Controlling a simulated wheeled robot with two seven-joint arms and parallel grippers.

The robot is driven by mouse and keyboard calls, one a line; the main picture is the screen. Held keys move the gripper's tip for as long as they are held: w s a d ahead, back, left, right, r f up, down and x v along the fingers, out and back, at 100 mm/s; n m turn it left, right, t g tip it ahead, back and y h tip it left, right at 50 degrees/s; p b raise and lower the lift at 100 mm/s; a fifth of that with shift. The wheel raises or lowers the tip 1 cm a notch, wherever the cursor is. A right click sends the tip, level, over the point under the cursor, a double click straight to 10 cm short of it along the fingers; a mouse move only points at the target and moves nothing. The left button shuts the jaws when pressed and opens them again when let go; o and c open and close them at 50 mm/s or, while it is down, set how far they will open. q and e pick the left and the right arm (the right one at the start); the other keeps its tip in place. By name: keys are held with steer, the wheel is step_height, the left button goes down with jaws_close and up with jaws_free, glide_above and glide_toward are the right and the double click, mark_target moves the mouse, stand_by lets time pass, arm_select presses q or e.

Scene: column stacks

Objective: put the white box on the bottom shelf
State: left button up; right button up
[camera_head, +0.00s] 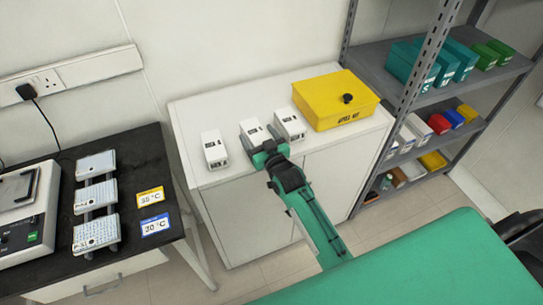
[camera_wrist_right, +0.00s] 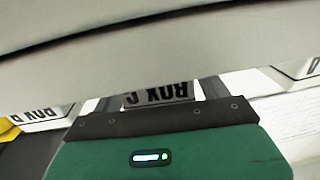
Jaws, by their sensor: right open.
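Three white boxes stand in a row on the white cabinet (camera_head: 238,205): a left one (camera_head: 214,150), a middle one (camera_head: 252,130) and a right one (camera_head: 289,123). My right gripper (camera_head: 268,148) is open at the near side of the middle box and partly covers it. In the right wrist view, the middle box shows an upside-down label reading BOX C (camera_wrist_right: 158,93) between the fingers. I cannot tell whether the fingers touch it. The bottom shelf (camera_head: 408,186) of the grey rack holds several small items. My left gripper is not in view.
A yellow box (camera_head: 335,98) with a black knob stands right of the white boxes. The rack's upright (camera_head: 420,80) and upper shelves with teal boxes (camera_head: 411,64) stand at right. A black bench (camera_head: 140,165) with trays is at left.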

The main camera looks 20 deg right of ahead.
steer(key=s+d+b, duration=0.1)
steer(key=s+b, duration=0.1)
steer(key=s, duration=1.1)
steer(key=shift+d+f+b, duration=0.25)
steer(key=shift+d+b, duration=0.05)
steer(key=shift+b, duration=0.05)
steer(key=shift+s, duration=0.1)
